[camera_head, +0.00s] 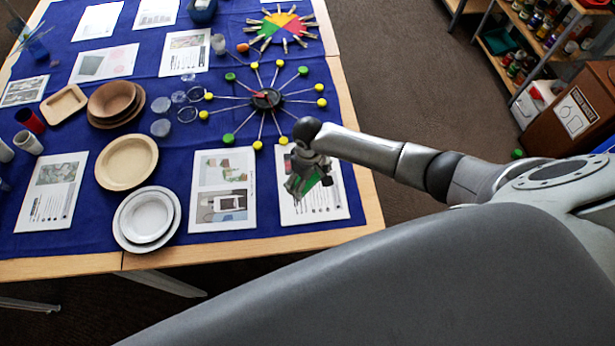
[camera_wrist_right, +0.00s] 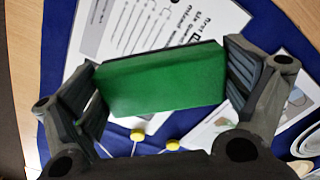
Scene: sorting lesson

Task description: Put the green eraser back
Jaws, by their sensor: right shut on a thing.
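The green eraser (camera_wrist_right: 162,80) is a green block with a dark edge, held between the two fingers of my right gripper (camera_wrist_right: 165,85) in the right wrist view. In the head view my right gripper (camera_head: 308,182) hangs over a printed sheet (camera_head: 330,205) near the table's right front corner. A bit of the green eraser (camera_head: 307,183) shows between its fingers there. The eraser appears to be above the sheet; how far above I cannot tell. My left gripper is not in view.
The blue-covered table (camera_head: 265,237) has another picture sheet (camera_head: 223,170) beside the gripper, white plates (camera_head: 150,215) and wooden plates (camera_head: 127,162) to the left, and a spoked wheel with green and yellow knobs (camera_head: 267,99) behind. A shelf (camera_head: 520,60) and brown bin (camera_head: 570,115) stand right.

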